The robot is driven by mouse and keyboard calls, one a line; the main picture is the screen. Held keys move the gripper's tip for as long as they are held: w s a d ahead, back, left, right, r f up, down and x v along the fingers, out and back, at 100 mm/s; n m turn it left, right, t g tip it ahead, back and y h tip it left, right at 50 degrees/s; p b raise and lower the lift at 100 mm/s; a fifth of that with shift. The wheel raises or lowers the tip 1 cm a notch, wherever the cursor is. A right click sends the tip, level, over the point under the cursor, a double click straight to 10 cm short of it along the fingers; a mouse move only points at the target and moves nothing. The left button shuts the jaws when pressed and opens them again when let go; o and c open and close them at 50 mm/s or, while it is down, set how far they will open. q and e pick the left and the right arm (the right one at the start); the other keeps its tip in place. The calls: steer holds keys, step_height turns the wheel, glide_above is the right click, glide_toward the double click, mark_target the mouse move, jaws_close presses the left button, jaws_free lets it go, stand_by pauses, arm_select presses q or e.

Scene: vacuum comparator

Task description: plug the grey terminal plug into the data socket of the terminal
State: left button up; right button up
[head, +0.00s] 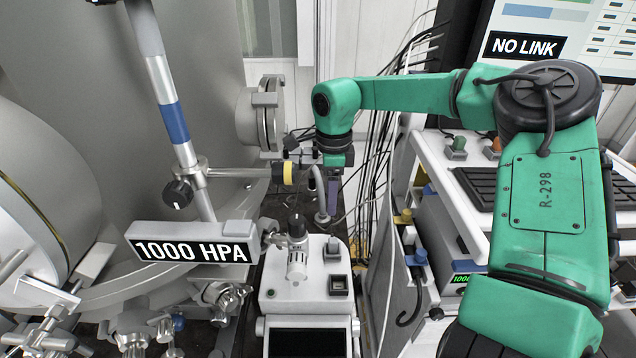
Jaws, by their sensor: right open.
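The terminal's screen (560,40) stands at the upper right and reads "NO LINK". Its keyboard (492,188) lies on a white shelf below, partly behind my green right arm. I cannot make out the data socket or the grey terminal plug in this view. My right gripper (325,178) is at the end of the arm, left of the terminal, beside the chamber's pipe fittings. It is open; its fingers are small and partly hidden by the wrist. I see nothing held in it. My left gripper is not in view.
A large steel chamber (45,190) fills the left, with a "1000 HPA" sign (190,250) on a post. A white pump unit (308,290) stands at bottom centre. Black cables (385,130) hang behind the arm. Blue (417,257) and yellow (403,216) connectors sit beside the cart.

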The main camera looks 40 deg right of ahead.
mark_target(334, 240)
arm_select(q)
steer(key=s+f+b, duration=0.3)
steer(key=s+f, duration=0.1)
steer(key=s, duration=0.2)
arm_select(e)
steer(key=s+f, duration=0.2)
steer(key=f, duration=0.1)
steer(key=s+f, duration=0.1)
steer(key=shift+f, duration=0.2)
steer(key=f, duration=0.1)
steer(key=w+f+b, duration=0.1)
steer(key=f, duration=0.1)
steer(key=shift+w+f+b, duration=0.3)
steer(key=shift+f, duration=0.05)
step_height(334, 240, down, 4)
steer(key=shift+s+r+b, duration=0.1)
steer(key=shift+s+b, duration=0.05)
steer(key=shift+b, duration=0.85)
steer(key=shift+s+f, duration=0.1)
steer(key=shift+f, duration=0.5)
jaws_close()
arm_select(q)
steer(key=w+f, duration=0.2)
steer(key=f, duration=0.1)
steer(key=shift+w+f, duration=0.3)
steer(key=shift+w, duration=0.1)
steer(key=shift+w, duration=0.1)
